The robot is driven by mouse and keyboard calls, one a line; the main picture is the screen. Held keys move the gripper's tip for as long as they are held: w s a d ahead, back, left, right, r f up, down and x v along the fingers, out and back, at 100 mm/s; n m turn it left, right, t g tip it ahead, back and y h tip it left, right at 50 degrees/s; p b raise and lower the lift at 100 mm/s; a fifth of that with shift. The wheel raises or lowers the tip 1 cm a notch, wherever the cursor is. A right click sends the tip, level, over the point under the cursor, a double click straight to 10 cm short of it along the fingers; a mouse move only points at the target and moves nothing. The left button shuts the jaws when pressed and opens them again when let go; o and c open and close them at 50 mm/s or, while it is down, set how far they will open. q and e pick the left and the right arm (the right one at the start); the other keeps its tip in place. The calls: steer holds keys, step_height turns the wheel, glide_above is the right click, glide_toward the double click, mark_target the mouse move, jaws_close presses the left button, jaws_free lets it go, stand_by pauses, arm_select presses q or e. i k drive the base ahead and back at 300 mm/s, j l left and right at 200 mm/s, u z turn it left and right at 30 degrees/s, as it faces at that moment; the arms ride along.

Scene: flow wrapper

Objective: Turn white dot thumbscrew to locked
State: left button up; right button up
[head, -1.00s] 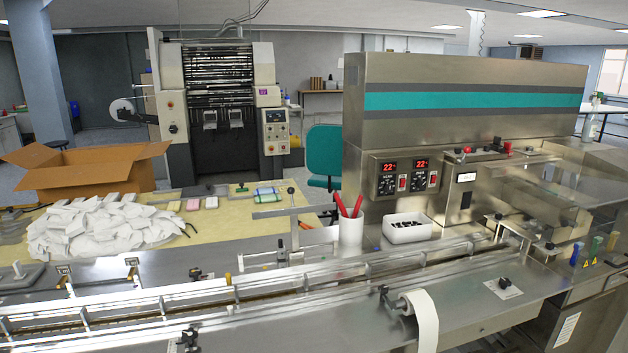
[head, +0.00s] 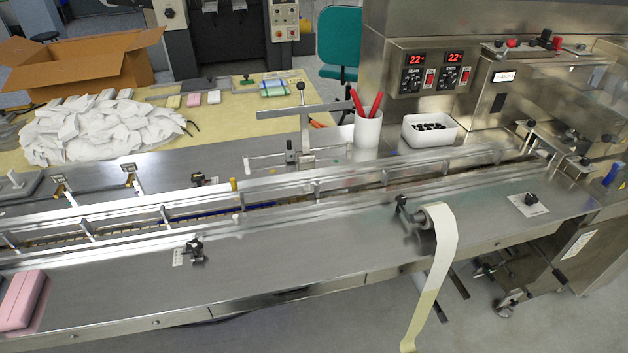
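Several black thumbscrews show along the steel infeed conveyor (head: 330,265). One black thumbscrew (head: 194,250) sits on the front deck beside a small pale label. Another black knob (head: 199,180) is behind the guide rails. A third black knob (head: 531,199) sits on a white label plate at the right of the deck. A small white spot (head: 236,218) shows by the front rail. I cannot tell which thumbscrew bears the white dot or how any is turned. Neither of my grippers is in view.
A paper roll (head: 438,216) hangs its strip over the front edge. A white cup with red-handled tools (head: 367,130) and a white bin of dark parts (head: 430,131) stand behind the rails. Pink blocks (head: 20,300) lie at front left. The front deck's middle is clear.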

mark_target(194, 246)
steer(key=i, duration=0.65)
steer(key=u, duration=1.45)
steer(key=k+j, duration=0.2)
steer(key=j, duration=0.1)
